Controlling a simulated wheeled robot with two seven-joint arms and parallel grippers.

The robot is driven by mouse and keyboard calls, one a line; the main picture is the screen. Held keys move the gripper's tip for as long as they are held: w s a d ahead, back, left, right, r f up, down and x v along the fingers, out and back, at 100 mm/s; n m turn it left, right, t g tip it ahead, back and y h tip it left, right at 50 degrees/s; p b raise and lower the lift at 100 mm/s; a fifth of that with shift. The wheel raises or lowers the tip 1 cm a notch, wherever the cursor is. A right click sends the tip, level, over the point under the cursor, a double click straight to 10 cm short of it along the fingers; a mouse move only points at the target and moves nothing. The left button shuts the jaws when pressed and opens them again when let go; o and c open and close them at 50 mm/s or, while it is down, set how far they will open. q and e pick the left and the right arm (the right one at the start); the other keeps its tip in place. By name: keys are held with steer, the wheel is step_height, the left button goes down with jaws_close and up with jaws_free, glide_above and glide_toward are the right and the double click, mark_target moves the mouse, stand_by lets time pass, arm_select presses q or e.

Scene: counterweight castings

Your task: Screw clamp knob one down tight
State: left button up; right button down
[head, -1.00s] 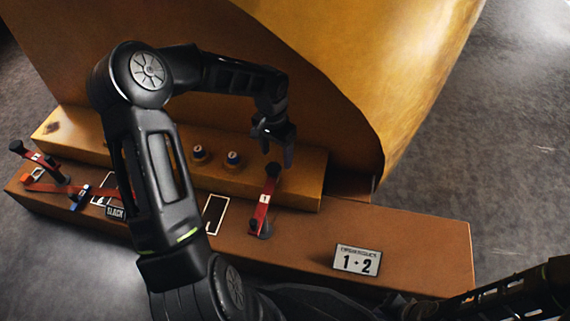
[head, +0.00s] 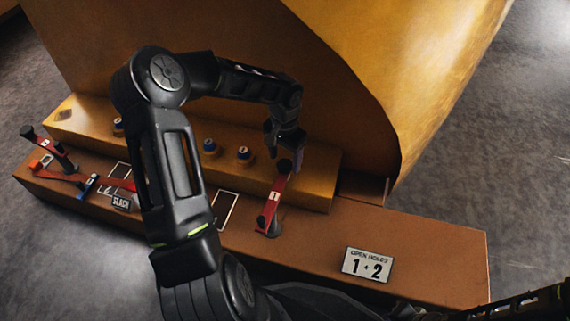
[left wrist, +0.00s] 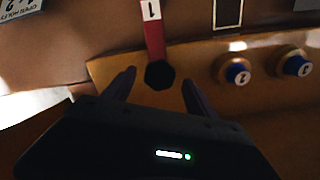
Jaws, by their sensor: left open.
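The clamp with the red arm marked 1 (head: 272,205) stands on the brown ledge, its red arm pointing to the rear step. Clamp knob one (head: 284,166) is the black knob at the arm's far end; it also shows in the left wrist view as a dark, many-sided knob (left wrist: 159,75). My left gripper (head: 285,150) is open at the knob. In the left wrist view its fingertips (left wrist: 158,80) lie one on each side of the knob, with gaps showing. My right gripper is out of view.
Blue-topped numbered studs (head: 243,154) stand on the rear step. An OPEN HOLES 1+2 sign (head: 367,265) is at the right. A large yellow casting (head: 330,60) rises behind.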

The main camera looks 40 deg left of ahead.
arm_select(q)
steer(key=shift+f, duration=0.7)
steer(key=c, duration=1.4)
